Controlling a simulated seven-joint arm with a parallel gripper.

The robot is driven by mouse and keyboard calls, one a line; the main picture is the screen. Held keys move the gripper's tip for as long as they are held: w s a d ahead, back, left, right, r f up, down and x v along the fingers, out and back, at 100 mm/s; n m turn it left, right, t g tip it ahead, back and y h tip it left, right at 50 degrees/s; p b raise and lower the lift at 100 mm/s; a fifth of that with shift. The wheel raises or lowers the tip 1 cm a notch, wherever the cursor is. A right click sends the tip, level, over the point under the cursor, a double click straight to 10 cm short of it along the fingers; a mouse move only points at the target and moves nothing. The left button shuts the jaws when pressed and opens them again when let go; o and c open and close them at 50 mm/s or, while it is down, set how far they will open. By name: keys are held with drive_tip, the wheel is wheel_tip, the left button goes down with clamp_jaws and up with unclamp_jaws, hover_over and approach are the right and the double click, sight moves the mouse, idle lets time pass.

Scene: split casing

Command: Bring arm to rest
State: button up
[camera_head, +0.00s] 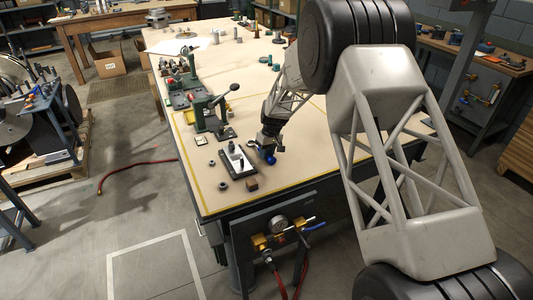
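My arm reaches in from the right over the tan workbench (290,108). My gripper (268,152) is low over the near end of the bench, small and dark in this view. I cannot make out the fingers or which pieces belong to the split casing.
A green lever press (207,112) stands left of my gripper. A small brown block (251,184) and several small dark parts lie near the front corner. A gauge with valves (280,228) hangs on the bench front. The bench's middle has free room.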

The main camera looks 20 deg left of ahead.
drive_tip(key=o, duration=0.9)
drive_tip(key=shift+r, duration=0.1)
drive_tip(key=shift+r, duration=3.4)
